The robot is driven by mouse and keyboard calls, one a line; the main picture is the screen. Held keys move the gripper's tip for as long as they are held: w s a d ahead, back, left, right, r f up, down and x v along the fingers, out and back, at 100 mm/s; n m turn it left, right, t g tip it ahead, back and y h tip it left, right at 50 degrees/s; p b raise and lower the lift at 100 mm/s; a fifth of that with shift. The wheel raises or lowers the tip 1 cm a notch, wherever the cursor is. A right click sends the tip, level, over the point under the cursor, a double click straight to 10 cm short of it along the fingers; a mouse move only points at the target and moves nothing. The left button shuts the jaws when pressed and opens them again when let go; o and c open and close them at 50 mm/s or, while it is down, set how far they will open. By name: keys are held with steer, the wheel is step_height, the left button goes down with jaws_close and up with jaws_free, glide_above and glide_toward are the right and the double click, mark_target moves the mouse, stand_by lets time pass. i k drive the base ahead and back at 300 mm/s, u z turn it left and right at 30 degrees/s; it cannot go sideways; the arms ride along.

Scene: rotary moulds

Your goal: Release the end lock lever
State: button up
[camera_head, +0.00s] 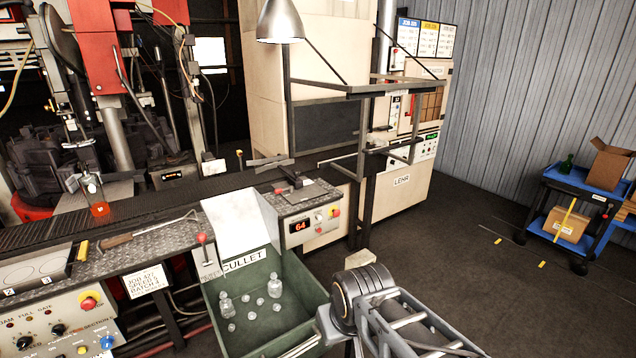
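No lever in view carries a readable "end lock" label, so I cannot tell which one is the end lock lever. A small lever with a red knob (202,239) stands upright on a grey plate beside the white chute, above a label too small to read. Part of my arm shows at the bottom, right of centre, in front of the green bin. I cannot make out gripper fingers, and nothing of mine visibly touches the lever.
A green cullet bin (288,262) holds several glass pieces below the white chute (238,222). A control box (312,222) reads 64. A blue cart (577,212) is at right.

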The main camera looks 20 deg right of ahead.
mark_target(284, 189)
steer(key=z, duration=0.35)
steer(key=i, duration=1.05)
steer(key=u, duration=0.35)
steer(key=k, duration=1)
steer(key=z, duration=1.4)
steer(key=i, duration=3.25)
